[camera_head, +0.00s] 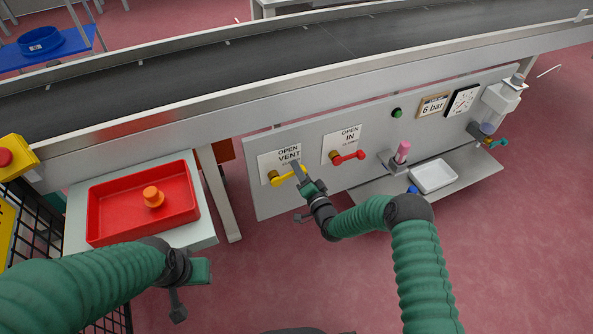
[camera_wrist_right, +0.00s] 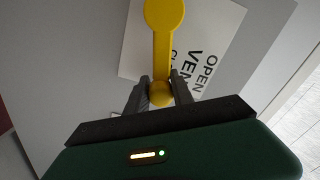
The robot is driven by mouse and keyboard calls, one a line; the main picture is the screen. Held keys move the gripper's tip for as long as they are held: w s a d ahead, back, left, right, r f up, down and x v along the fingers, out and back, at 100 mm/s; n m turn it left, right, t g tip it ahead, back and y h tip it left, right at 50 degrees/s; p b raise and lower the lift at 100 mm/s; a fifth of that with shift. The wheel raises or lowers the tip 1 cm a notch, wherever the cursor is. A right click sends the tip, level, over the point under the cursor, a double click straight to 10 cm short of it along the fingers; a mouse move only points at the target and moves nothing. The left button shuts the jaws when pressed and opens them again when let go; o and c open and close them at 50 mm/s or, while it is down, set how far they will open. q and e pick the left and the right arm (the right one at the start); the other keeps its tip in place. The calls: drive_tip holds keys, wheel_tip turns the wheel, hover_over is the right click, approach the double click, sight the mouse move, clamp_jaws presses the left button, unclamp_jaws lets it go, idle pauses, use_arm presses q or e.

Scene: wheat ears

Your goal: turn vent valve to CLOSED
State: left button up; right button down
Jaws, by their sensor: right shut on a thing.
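The vent valve has a yellow lever (camera_head: 286,176) on the grey panel, below a white label reading OPEN and VENT (camera_head: 280,157). The label's bottom line is partly hidden. The lever points right and slightly up from its round hub. My right gripper (camera_head: 299,174) is at the lever's free end. In the right wrist view the yellow lever (camera_wrist_right: 163,50) runs down from its hub, and its round knob sits between the fingers of my right gripper (camera_wrist_right: 160,92), which is shut on it. My left gripper (camera_head: 186,290) hangs low at the left, away from the valve; its finger gap is unclear.
A red lever (camera_head: 347,157) under an OPEN IN label is close to the right. A pink-topped fitting (camera_head: 401,153) and white tray (camera_head: 433,177) stand further right. A red tray (camera_head: 110,213) with an orange piece (camera_head: 153,196) is at left. The conveyor (camera_head: 300,55) runs above the panel.

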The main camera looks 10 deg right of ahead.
drive_tip(key=shift+d+f+m+b, duration=0.2)
drive_tip(key=shift+f+m+b, duration=0.75)
drive_tip(key=shift+f+m, duration=0.65)
drive_tip(key=shift+s, duration=0.1)
drive_tip(key=c, duration=1.1)
unclamp_jaws()
drive_tip(key=shift+r, duration=0.15)
drive_tip(key=shift+r, duration=0.1)
drive_tip(key=p+v, duration=0.7)
drive_tip(key=v, duration=0.9)
drive_tip(key=shift+s+d, duration=0.15)
drive_tip(key=shift+s, duration=0.2)
